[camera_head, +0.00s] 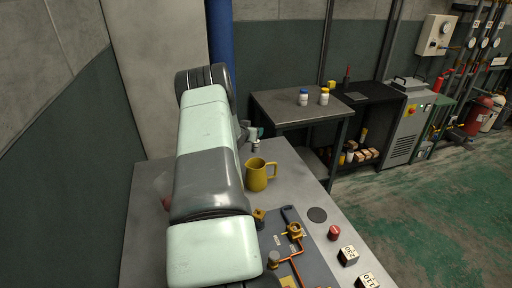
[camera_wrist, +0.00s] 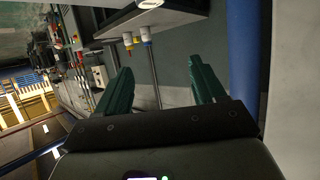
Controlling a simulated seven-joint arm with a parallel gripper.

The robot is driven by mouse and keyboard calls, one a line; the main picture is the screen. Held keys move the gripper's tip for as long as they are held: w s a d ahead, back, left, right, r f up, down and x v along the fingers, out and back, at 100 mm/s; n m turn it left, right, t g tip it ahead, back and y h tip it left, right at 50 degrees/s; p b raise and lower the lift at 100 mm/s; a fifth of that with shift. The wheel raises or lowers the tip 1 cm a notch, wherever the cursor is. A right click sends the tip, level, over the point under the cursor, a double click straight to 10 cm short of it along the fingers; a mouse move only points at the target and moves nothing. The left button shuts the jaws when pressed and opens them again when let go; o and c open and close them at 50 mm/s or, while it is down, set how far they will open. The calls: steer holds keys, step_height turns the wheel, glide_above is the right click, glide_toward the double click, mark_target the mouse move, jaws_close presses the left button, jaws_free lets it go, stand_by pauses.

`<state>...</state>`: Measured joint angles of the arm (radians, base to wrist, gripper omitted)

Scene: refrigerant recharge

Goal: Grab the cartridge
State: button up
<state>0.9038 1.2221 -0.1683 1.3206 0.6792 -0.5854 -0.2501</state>
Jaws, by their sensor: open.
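No object is clearly identifiable as the cartridge. Two small white bottles stand upright on the grey side table (camera_head: 290,97), one with a blue cap (camera_head: 303,98) and one with a yellow cap (camera_head: 324,97). The bottles are well beyond the fingertips. In the head view my arm hides most of my gripper, and a small pale object below it is unclear.
A yellow mug (camera_head: 258,175) stands on the near workbench (camera_head: 313,182), close to my arm. Nearby are a grey fixture board with copper pipe (camera_head: 290,255), a red knob-like piece (camera_head: 334,232) and marked blocks (camera_head: 348,255). A grey machine (camera_head: 405,125) stands behind right. Green floor is open at right.

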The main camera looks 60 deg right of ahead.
mark_target(256, 146)
step_height(256, 146, down, 6)
steer(key=shift+f, duration=0.15)
steer(key=x, duration=0.3)
steer(key=shift+d+f, duration=0.2)
steer(key=shift+f, duration=0.3)
steer(key=shift+x, duration=0.75)
steer(key=shift+r, duration=0.1)
steer(key=c, duration=1.2)
steer(key=shift+d+r, duration=0.1)
